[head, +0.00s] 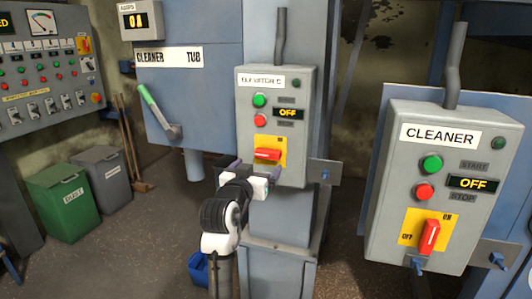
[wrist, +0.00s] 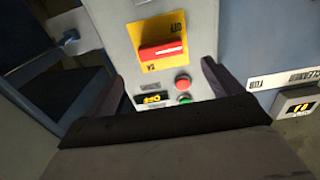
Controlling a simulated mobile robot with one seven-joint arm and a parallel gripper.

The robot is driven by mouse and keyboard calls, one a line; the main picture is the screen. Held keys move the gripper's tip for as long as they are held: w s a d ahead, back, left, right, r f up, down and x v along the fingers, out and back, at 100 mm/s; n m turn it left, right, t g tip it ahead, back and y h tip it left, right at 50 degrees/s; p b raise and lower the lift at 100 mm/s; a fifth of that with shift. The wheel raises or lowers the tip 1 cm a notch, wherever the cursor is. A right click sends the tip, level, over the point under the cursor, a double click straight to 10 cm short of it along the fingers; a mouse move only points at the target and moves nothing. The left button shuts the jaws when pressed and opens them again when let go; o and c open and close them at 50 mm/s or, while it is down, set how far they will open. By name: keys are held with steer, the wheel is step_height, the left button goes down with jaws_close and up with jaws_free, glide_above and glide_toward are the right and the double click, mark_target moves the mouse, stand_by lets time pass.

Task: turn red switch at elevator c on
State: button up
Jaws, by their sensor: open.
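The grey elevator box (head: 245,170), with a label that seems to read "ELEVATOR C", is mounted on the blue column. Its red switch (head: 267,154) lies horizontal on a yellow plate (head: 280,143), and its display (head: 288,112) reads OFF. My gripper (head: 256,170) is open in front of the lower part of this box, its fingers apart and empty. In the wrist view the box is upside down, and the red switch (wrist: 162,51) shows ahead of the gripper (wrist: 163,78), between the lines of the two fingers. I see no contact with the switch.
A similar cleaner box (head: 385,215) with its own red switch stands at the right, its display reading OFF. A lever with a green handle (head: 148,97) sticks out at the left. A bracket plate (head: 326,172) juts out beside the elevator box. Green (head: 65,205) and grey bins stand far left.

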mark_target(267, 155)
steer(key=p+x, duration=0.2)
steer(key=x, duration=0.6)
steer(key=shift+w, duration=0.25)
steer(key=c, duration=1)
